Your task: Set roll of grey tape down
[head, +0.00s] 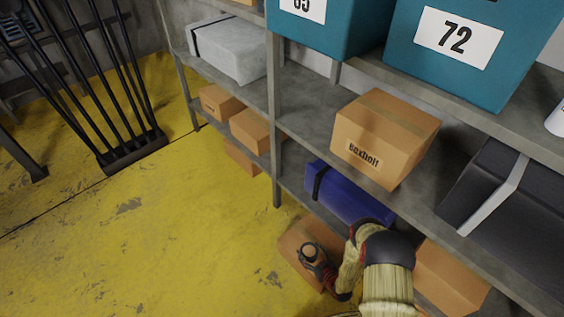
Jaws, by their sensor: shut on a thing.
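My gripper (316,264) is low in the head view, in front of the lower shelf and over a cardboard box. It is small and dark here, and its fingers are hard to make out. It is shut on a small dark ring, which looks like the roll of grey tape (309,247); a brown patch shows in the ring's middle. I cannot tell whether the ring touches the box behind it. My arm reaches in from the bottom right and hides part of the boxes there.
Grey metal shelves (305,95) hold teal bins (425,70), a box marked "Boxholf" (385,130), a blue case (345,195) and a black case (490,195). A cardboard box (298,240) sits low behind my gripper. Black railings (95,90) stand left. The yellow floor (130,220) is clear.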

